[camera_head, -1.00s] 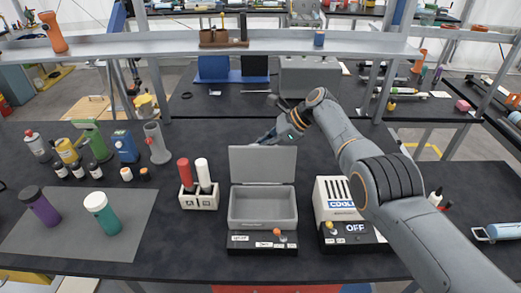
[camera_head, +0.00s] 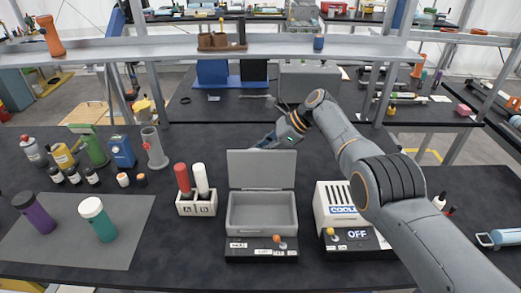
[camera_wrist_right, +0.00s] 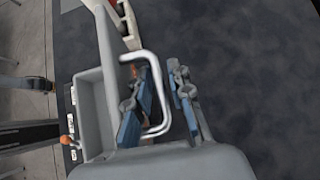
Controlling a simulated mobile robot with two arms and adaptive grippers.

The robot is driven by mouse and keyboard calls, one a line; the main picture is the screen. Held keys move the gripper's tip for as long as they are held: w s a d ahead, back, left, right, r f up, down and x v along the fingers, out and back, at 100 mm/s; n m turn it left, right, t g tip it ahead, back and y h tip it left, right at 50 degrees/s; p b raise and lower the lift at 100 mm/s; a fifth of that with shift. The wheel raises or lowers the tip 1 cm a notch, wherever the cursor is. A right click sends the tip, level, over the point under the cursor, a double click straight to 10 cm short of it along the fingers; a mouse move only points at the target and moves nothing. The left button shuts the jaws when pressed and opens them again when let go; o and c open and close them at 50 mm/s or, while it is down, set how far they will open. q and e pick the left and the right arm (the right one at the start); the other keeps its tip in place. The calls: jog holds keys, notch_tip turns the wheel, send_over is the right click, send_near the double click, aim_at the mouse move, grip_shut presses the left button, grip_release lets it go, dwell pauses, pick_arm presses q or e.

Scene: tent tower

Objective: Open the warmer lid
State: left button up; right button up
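The warmer (camera_head: 262,212) is a grey open-topped box on a black base with labels and an orange knob, at the table's front middle. Its lid (camera_head: 261,169) stands about upright at the back edge, so the empty interior shows. In the right wrist view the lid (camera_wrist_right: 107,50) appears nearly edge-on, with a pale loop handle (camera_wrist_right: 162,100) on its outer side. My right gripper (camera_head: 262,144) is behind the lid, its tips partly hidden. In the wrist view my right gripper (camera_wrist_right: 163,103) has its blue fingers apart, with the handle's bar between them. My left gripper is not in view.
A cooler (camera_head: 338,205) reading OFF stands right of the warmer. A holder (camera_head: 196,206) with a red and a white bottle stands left. Bottles and tools stand at far left. A shelf (camera_head: 270,47) spans above the table's back.

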jog(key=shift+d+r, duration=0.1)
jog(key=v, duration=1.1)
jog(key=shift+d+r, duration=0.25)
jog(key=shift+s, duration=0.1)
